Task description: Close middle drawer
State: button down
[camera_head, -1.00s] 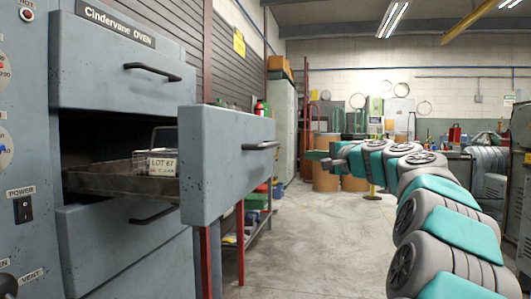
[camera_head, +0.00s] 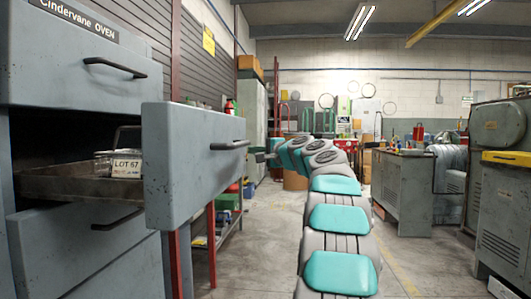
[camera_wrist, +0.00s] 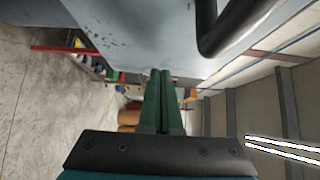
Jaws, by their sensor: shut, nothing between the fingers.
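The middle drawer of the grey Cindervane oven is pulled out. Its front panel (camera_head: 190,165) stands well clear of the oven body, with a dark bar handle (camera_head: 229,145) on it. Its tray (camera_head: 60,183) holds a wire basket with a "LOT 67" card (camera_head: 127,164). My gripper (camera_head: 258,157) is beside the handle's right end, at about its height in the picture; I cannot tell if they touch. In the wrist view, my dark green fingers (camera_wrist: 160,73) are together and empty. Their tips overlap the edge of the panel (camera_wrist: 130,35), with the handle (camera_wrist: 207,35) to their right.
The upper drawer (camera_head: 70,60) is shut, and a lower drawer (camera_head: 80,245) sits below the open one. Red posts and a low shelf with bins (camera_head: 228,201) stand behind the panel. Grey machines (camera_head: 405,188) stand at right. The floor (camera_head: 265,240) between is clear.

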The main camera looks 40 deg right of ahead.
jog(key=shift+w+a, duration=0.75)
jog(key=shift+w, duration=0.1)
jog(key=w+a+p, duration=0.4)
jog(key=w+a, duration=0.3)
jog(key=w, duration=0.1)
jog(key=w+a+p, duration=0.4)
jog(key=w+a, duration=0.3)
jog(key=w, duration=0.1)
jog(key=w+a+p, duration=0.4)
jog(key=w+a, duration=0.3)
jog(key=w, duration=0.1)
jog(key=shift+w+a, duration=0.15)
jog(key=shift+w, duration=0.25)
jog(key=shift+a, duration=0.1)
jog(key=shift+f, duration=0.1)
jog(key=shift+s+d+b, duration=0.4)
jog(key=shift+b, duration=0.05)
jog(key=s+d, duration=0.1)
jog(key=s+d+b, duration=0.1)
jog(key=shift+s+d, duration=0.15)
jog(key=shift+s, duration=0.15)
jog(key=shift+s+a+b, duration=0.15)
jog(key=shift+s+b, duration=0.45)
jog(key=shift+s, duration=1.85)
jog(key=shift+s+a+b, duration=0.15)
jog(key=shift+s+b, duration=0.4)
jog(key=shift+s, duration=1.9)
